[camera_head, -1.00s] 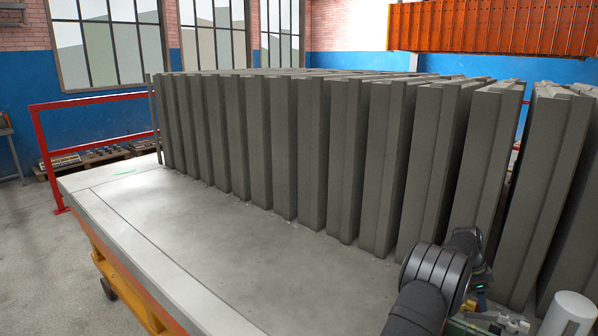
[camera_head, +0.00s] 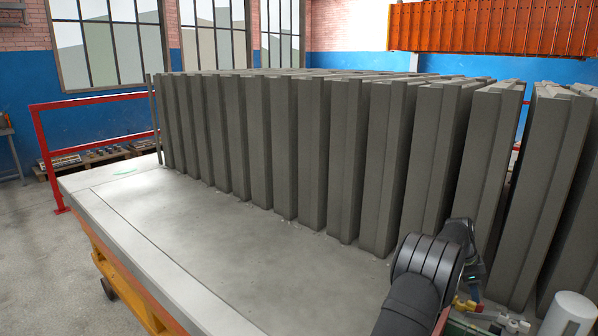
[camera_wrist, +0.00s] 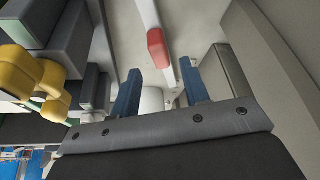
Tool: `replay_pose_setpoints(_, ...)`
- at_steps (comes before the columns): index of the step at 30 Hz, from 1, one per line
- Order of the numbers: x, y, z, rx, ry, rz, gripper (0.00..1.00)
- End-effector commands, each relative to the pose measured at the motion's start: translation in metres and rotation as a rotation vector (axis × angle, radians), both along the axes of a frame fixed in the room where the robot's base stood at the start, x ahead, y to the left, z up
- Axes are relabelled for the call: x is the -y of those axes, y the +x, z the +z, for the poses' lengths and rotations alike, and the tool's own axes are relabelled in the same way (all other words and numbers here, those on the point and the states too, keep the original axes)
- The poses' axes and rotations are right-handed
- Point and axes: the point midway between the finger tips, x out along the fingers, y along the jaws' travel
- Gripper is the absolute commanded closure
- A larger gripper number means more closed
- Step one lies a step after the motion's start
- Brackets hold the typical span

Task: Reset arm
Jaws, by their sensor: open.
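My gripper (camera_wrist: 160,85) is open in the wrist view, with two blue fingers spread apart and no object held between them. A white rounded thing shows beyond the gap between the fingers. My dark arm is at the lower right of the head view, in front of the row of panels. The gripper itself cannot be made out clearly there.
A row of upright grey concrete panels (camera_head: 340,160) stands on a pale mould table (camera_head: 190,235), whose front left is clear. A red railing (camera_head: 95,103) is behind left. In the wrist view, yellow parts (camera_wrist: 25,75) and a red-tipped white bar (camera_wrist: 157,45) are close by.

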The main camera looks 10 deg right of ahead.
Motion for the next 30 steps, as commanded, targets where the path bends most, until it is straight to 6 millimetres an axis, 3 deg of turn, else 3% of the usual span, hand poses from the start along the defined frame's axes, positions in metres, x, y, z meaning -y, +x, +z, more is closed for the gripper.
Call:
replay_pose_setpoints(7, -0.018, 0.008, 0.048, 0.002, -0.002, 0.001, 0.58)
replay_pose_setpoints(9, -0.011, 0.003, 0.026, -0.004, 0.004, -0.002, 0.58)
replay_pose_setpoints(25, 0.026, -0.012, -0.073, -0.003, 0.002, 0.0, 0.58)
replay_pose_setpoints(30, 0.027, -0.01, -0.035, 0.004, -0.004, -0.001, 0.58)
